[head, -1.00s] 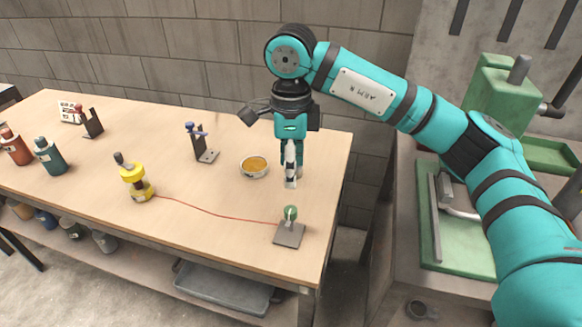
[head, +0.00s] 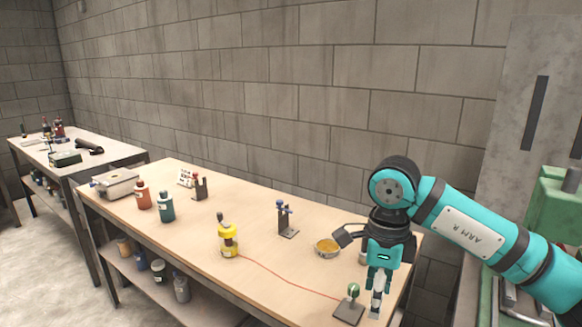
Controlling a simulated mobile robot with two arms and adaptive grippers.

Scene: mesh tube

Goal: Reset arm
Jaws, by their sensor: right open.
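My right gripper (head: 376,303) hangs from the teal right arm (head: 470,232), pointing down over the right end of the wooden workbench (head: 190,235). Its fingers are close beside a small stand with a green top (head: 351,296). Whether they touch it I cannot tell. The gripper is open, and I see nothing held in it. My left gripper is not in view.
A yellow device (head: 227,240) links by a red cord to the green-topped stand. A bowl with orange contents (head: 327,247) and a blue-topped stand (head: 285,218) sit behind. Red (head: 142,195) and teal (head: 166,207) bottles stand left. Green machinery (head: 555,210) is at right.

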